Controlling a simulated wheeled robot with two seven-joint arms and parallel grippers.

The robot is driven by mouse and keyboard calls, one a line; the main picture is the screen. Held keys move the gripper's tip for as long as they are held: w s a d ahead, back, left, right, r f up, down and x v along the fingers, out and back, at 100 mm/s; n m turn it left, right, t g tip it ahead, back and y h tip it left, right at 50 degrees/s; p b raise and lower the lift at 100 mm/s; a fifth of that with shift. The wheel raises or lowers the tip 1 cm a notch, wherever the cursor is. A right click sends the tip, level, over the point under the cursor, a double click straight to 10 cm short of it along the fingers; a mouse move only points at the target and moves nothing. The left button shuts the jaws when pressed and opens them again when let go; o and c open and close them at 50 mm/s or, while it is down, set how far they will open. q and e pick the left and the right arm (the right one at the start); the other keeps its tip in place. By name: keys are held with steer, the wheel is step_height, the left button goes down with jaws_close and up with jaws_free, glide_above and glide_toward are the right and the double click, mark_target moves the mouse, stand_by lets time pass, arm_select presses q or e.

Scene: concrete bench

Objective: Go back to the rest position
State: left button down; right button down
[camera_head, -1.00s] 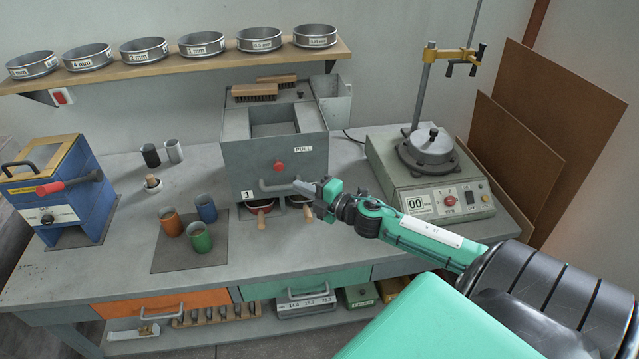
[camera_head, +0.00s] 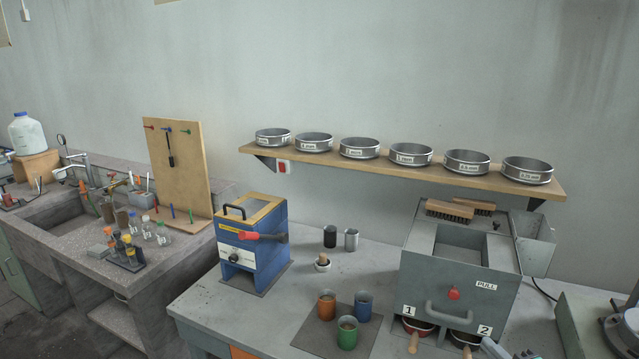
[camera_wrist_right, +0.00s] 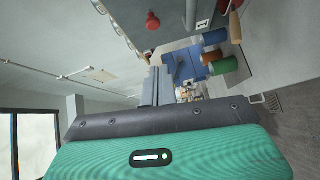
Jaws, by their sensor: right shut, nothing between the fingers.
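My right gripper (camera_head: 492,347) barely shows at the bottom edge of the head view, just in front of the grey box's lower right compartment. In the right wrist view its two grey fingers (camera_wrist_right: 156,88) are together with nothing between them. The grey box (camera_head: 455,295) with the PULL label and a red knob (camera_head: 454,294) stands close behind it. My right arm is otherwise out of the head view. My left gripper is not in view.
Orange (camera_head: 326,305), blue (camera_head: 363,306) and green (camera_head: 347,333) cups stand on a dark mat (camera_head: 316,334). A blue device (camera_head: 252,245) stands further left. A shelf (camera_head: 400,170) holds several sieves. A grey-green machine (camera_head: 590,325) is at the right.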

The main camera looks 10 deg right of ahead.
steer(key=s+a+f+m+g+h, duration=0.6)
steer(key=s+a+f+m+g, duration=0.1)
steer(key=s+f+m, duration=0.5)
steer(key=s+a+f+m+g+y, duration=0.25)
steer(key=s+a+m+g, duration=0.35)
steer(key=s+a, duration=0.7)
step_height(320, 180, down, 30)
steer(key=f+n+g, duration=0.1)
steer(key=n+g, duration=0.1)
steer(key=s+d+f, duration=0.2)
steer(key=s+f, duration=0.7)
steer(key=s+d+f+g, duration=0.1)
steer(key=s+d+f, duration=0.1)
steer(key=s+f, duration=0.7)
steer(key=shift+s+f, duration=0.35)
steer(key=shift+s, duration=0.25)
steer(key=shift+y, duration=0.25)
